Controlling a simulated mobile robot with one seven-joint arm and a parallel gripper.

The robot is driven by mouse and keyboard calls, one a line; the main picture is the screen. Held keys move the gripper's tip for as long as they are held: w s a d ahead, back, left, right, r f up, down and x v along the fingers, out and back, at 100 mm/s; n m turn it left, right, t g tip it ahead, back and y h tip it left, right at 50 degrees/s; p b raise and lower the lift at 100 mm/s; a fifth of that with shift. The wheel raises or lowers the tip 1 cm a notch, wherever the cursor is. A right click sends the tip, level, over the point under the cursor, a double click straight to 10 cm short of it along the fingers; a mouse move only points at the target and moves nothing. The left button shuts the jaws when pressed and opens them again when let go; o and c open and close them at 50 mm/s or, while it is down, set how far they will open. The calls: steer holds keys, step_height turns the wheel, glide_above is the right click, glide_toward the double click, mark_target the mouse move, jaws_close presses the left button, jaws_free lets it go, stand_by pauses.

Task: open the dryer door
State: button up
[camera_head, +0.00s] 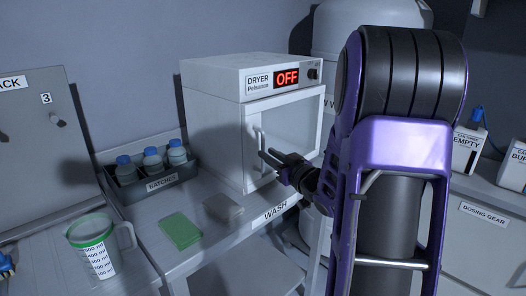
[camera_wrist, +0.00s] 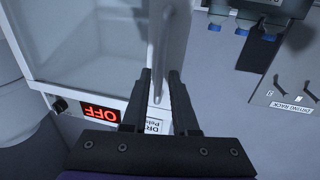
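The white dryer (camera_head: 213,112) stands on the bench, and its display reads OFF. Its glass-fronted door (camera_head: 290,135) looks closed. The upright door handle (camera_head: 258,137) is on the door's left side. My gripper (camera_head: 266,153) is at the handle, with its two fingers apart. In the wrist view my gripper (camera_wrist: 159,74) shows a gap between the fingers, and the pale handle (camera_wrist: 157,38) lies beyond and in line with that gap. I cannot tell whether either finger touches it. The dryer and its OFF display (camera_wrist: 101,114) appear upside down there.
A rack (camera_head: 160,183) of blue-capped bottles stands left of the dryer. A green sponge (camera_head: 180,231), a grey pad (camera_head: 223,207) and a measuring jug (camera_head: 95,247) are in front. My arm hides part of the right side.

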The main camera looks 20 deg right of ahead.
mark_target(263, 168)
steer(key=shift+w+a, duration=0.15)
steer(key=shift+w, duration=0.8)
steer(key=shift+w+a, duration=0.15)
steer(key=shift+w, duration=0.75)
jaws_close()
